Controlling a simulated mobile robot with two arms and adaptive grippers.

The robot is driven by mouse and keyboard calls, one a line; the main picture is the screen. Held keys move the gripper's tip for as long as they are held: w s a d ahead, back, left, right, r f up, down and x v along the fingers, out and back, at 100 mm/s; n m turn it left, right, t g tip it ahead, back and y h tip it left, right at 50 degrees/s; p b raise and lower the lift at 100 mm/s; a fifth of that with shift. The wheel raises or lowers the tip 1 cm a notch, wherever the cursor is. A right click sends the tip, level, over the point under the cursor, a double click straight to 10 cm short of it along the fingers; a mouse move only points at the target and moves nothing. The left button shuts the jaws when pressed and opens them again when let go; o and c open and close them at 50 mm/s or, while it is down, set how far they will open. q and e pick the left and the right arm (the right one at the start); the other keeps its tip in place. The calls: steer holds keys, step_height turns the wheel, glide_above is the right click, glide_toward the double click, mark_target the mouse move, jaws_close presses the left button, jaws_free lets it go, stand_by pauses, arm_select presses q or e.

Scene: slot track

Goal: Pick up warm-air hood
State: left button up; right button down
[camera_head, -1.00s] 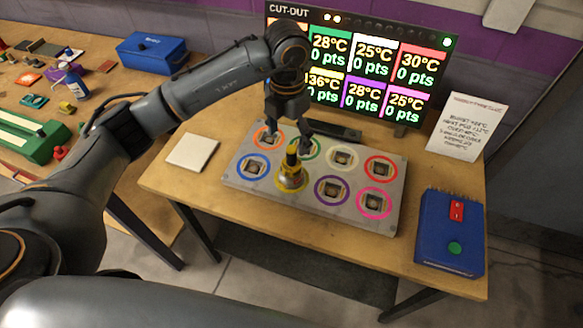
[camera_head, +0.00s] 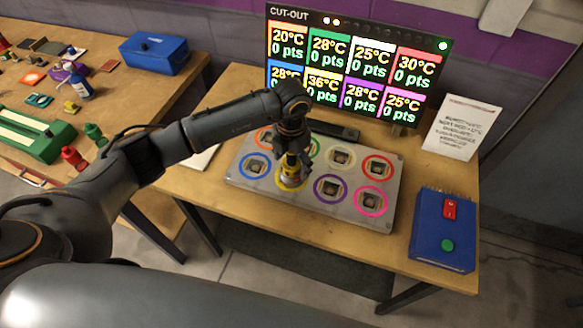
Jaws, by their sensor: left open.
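The warm-air hood (camera_head: 291,181) is a yellow, dome-like piece. It stands on the yellow-ringed place of the grey slot plate (camera_head: 318,205). My left gripper (camera_head: 293,165) points down over the hood's top, with its fingers around or just beside the hood's upper part. The gripper is open. The hood's dark knob is hidden by the fingers, and I cannot tell whether they touch it. My right gripper is not in view.
A lit screen (camera_head: 352,75) stands behind the plate, and a white card (camera_head: 461,128) leans beside it. A blue box with red and green buttons (camera_head: 430,245) sits at the right. A white pad (camera_head: 203,157) is partly behind my arm. A cluttered bench is at the left.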

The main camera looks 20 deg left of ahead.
arm_select(q)
jaws_close()
